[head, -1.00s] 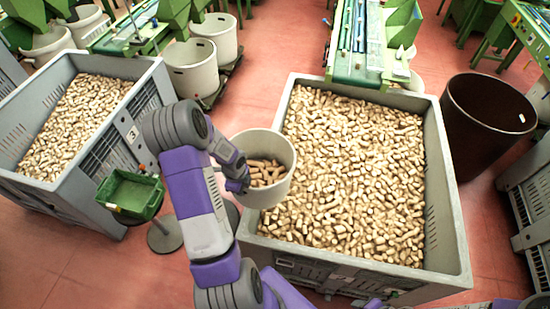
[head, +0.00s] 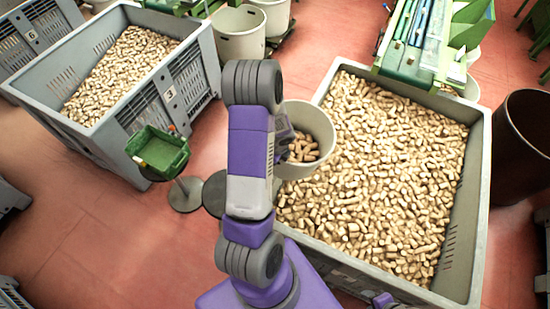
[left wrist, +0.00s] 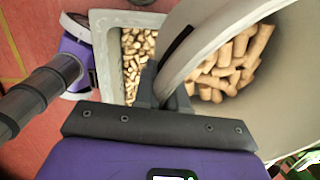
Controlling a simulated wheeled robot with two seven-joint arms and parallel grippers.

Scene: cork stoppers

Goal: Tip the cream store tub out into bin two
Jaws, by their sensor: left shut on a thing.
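The cream tub (head: 318,118), partly filled with cork stoppers (head: 303,148), is held roughly upright at the left edge of a large grey bin (head: 475,225). My left gripper (left wrist: 172,88) is shut on the tub's rim; in the head view my arm mostly hides it. The left wrist view shows the tub (left wrist: 285,95) with stoppers inside, and part of a stopper-filled bin (left wrist: 120,20) beyond the rim. This large bin holds many corks; I see no readable number on it. My right gripper is not in view.
A second grey bin of corks (head: 95,120), marked 3, stands at left. A green tray (head: 158,150) on a stand is between the bins. A green conveyor (head: 420,60) overhangs the large bin's back; a dark brown barrel (head: 520,140) is at right.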

